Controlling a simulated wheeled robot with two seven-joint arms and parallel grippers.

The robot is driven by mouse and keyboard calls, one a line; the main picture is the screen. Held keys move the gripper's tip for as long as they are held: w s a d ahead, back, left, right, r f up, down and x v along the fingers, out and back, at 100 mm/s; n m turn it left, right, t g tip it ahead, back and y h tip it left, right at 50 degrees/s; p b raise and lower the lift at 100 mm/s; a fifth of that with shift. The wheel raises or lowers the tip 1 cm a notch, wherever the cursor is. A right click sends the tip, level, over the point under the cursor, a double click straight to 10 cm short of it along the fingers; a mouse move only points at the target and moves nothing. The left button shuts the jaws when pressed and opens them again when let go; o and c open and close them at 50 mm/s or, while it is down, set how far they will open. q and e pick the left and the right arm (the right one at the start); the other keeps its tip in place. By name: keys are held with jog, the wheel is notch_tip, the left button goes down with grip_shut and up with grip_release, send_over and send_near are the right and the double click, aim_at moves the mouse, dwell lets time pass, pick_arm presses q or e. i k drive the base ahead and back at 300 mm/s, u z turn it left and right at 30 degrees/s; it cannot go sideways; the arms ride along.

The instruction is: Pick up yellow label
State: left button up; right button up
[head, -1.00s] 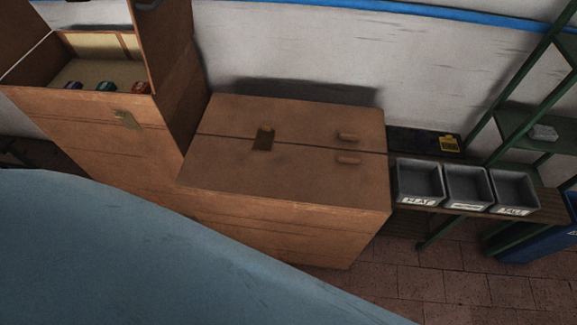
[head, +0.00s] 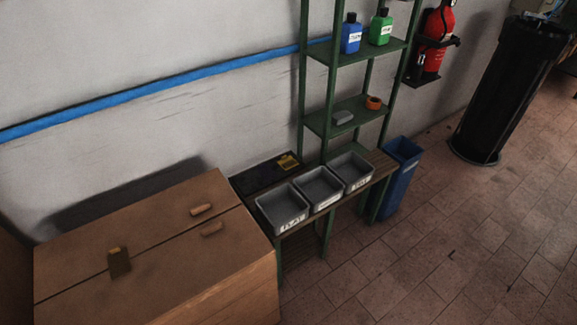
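A small yellow label (head: 288,162) with dark marks lies on a flat black mat or tray (head: 255,178) at the back of a low wooden shelf, against the wall. Three grey bins stand in a row in front of it: a left bin (head: 283,208), a middle bin (head: 318,187) and a right bin (head: 351,171), each with a white tag on its front. Neither of my grippers shows in the head view.
A green shelf rack (head: 330,90) holds a blue bottle (head: 351,35) and a green bottle (head: 380,28). A blue bin (head: 398,178) and black barrel (head: 503,95) stand right. The tiled floor (head: 450,240) at lower right is clear.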

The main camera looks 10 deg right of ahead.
aim_at(287, 163)
jog(key=z, duration=1.95)
jog(key=i, duration=3)
jog(key=u, duration=4.2)
jog(key=i, duration=0.5)
jog(key=u, duration=0.2)
